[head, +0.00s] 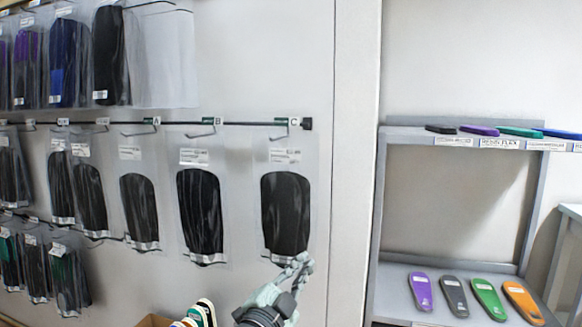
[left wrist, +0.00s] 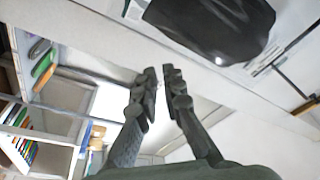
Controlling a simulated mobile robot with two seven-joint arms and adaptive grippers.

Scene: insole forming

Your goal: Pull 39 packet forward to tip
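Clear packets with black insoles hang on wall hooks in the head view. The packet under label C (head: 285,212) hangs at the right end of the middle rail. The packet under B (head: 200,215) and the packet under A (head: 140,208) hang left of it. The size print is too small to read, so I cannot tell which is 39. My left gripper (head: 300,264) is at the lower right of packet C. In the left wrist view the left gripper (left wrist: 161,72) shows a narrow gap with nothing between its fingers. A black insole packet (left wrist: 210,25) is beyond them. My right gripper is not seen.
The rail (head: 240,123) ends just right of C. A grey shelf unit (head: 455,262) with coloured insoles stands at the right. A box with shoes (head: 200,314) is below the packets. Open wall (head: 350,180) lies between the packets and shelf.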

